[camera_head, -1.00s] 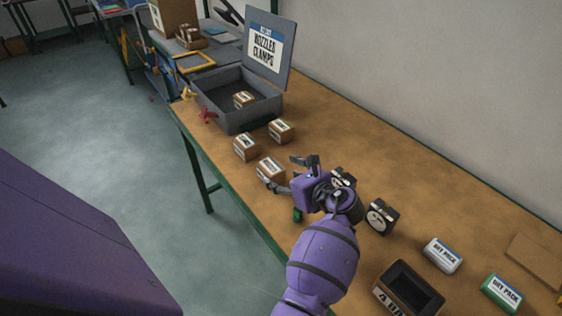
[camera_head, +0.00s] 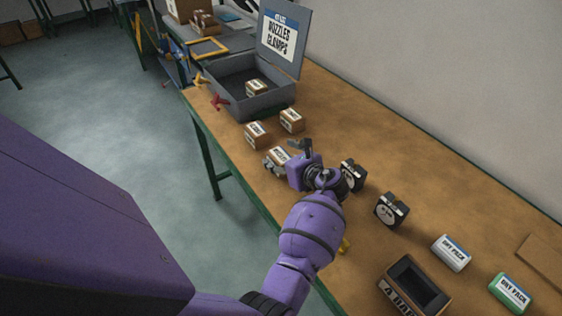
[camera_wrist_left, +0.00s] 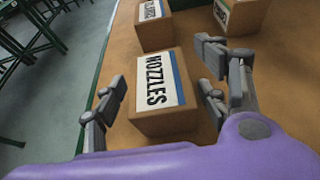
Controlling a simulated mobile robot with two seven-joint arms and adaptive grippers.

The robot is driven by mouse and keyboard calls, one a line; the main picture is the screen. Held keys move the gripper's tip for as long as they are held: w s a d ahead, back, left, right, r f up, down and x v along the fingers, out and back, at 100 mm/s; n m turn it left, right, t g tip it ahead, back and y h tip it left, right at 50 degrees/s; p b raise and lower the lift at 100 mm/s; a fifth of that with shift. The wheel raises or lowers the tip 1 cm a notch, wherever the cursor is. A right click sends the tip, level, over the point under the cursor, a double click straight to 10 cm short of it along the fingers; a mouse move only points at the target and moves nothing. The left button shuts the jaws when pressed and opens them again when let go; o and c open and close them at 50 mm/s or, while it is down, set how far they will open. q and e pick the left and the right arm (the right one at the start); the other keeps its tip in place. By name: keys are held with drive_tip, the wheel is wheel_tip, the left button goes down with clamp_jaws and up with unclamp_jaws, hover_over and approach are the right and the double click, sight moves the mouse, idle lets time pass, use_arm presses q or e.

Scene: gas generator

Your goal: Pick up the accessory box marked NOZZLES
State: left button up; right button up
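The NOZZLES box (camera_head: 279,155) is a small brown box with a white label and blue stripe, standing near the table's front edge. In the left wrist view the NOZZLES box (camera_wrist_left: 163,122) fills the middle, its label readable. My left gripper (camera_head: 288,157) is at this box, partly covering it in the head view. In the left wrist view my left gripper (camera_wrist_left: 163,84) is open, with fingers on both sides of the box. A gap shows at the left finger; contact on the right is unclear. My right gripper is out of view.
Two similar boxes (camera_head: 256,135) (camera_head: 291,120) stand just beyond. A grey open case (camera_head: 262,104) labelled NOZZLES CLAMPS holds another box (camera_head: 257,88). Black gauge-like items (camera_head: 391,210), a dark bin (camera_head: 414,287) and white and green packs (camera_head: 451,253) (camera_head: 511,292) lie to the right.

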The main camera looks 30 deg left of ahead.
use_arm(q)
drive_tip(key=c, duration=1.2)
